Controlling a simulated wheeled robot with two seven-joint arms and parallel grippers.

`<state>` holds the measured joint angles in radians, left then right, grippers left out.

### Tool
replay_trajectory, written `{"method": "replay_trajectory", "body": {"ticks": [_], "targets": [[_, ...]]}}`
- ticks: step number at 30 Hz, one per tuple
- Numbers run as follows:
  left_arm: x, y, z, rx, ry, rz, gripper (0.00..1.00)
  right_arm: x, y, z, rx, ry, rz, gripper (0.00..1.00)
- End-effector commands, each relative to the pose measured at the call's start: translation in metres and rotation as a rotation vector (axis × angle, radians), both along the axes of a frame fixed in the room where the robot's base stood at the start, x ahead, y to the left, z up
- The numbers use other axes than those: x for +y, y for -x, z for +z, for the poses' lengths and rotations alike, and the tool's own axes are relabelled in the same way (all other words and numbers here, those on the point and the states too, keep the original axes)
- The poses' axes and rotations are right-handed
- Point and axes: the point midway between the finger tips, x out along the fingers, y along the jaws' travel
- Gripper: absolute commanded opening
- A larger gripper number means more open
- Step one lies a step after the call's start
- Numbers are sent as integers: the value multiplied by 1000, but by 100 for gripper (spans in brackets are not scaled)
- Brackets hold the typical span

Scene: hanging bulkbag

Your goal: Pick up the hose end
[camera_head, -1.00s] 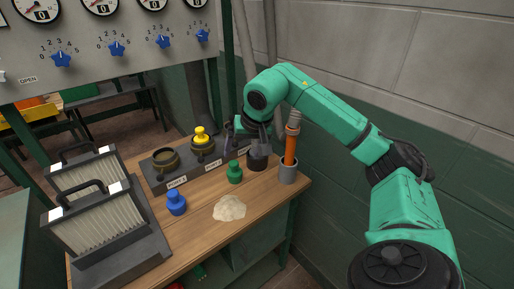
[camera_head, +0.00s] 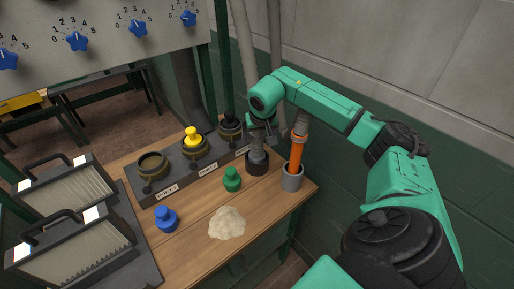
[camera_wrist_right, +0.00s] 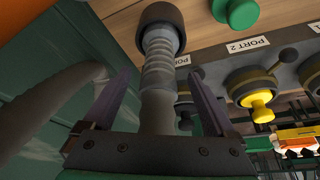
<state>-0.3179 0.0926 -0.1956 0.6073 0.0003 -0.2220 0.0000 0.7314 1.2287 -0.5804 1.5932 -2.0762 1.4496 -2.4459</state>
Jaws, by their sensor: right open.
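The hose end is a dark collar (camera_head: 257,164) on a grey ribbed hose (camera_head: 256,146), standing upright at the table's back right. It also shows at the top of the right wrist view (camera_wrist_right: 160,25), with the ribbed hose (camera_wrist_right: 157,62) running down between my fingers. My right gripper (camera_head: 262,124) is just above the collar. In the wrist view its open fingers (camera_wrist_right: 158,100) stand either side of the hose, with gaps visible. Whether a finger touches it cannot be told. My left gripper is not in view.
An orange tube (camera_head: 296,152) stands in a grey cup (camera_head: 292,178) close to the right. Behind is a port block (camera_head: 165,190) with a yellow plug (camera_head: 192,135). A green plug (camera_head: 232,179), blue plug (camera_head: 166,218) and pale powder heap (camera_head: 227,223) lie in front. A green wall is right.

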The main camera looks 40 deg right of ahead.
Motion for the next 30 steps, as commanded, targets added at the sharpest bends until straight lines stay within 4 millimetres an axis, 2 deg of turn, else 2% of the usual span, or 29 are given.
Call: {"method": "replay_trajectory", "body": {"ticks": [3, 6, 9, 14, 15, 17, 18, 21, 30], "targets": [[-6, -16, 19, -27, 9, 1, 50, -4, -5, -16, 7, -3, 0, 91], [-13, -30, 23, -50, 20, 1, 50, -7, -12, -35, 4, -4, -1, 91], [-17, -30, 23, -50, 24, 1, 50, -9, -14, -43, 1, -1, 1, 91], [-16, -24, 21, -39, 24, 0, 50, -9, -14, -44, 0, 0, 1, 91], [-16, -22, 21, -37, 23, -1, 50, -9, -14, -44, 0, 0, 1, 76], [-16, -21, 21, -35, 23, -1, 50, -9, -14, -44, 0, 0, 1, 53], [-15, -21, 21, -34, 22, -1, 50, -9, -14, -43, 0, 0, 1, 37], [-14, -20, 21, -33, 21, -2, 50, -9, -14, -43, 0, 0, 1, 0], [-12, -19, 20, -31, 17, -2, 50, -9, -15, -40, -3, -1, 1, 0]]}}
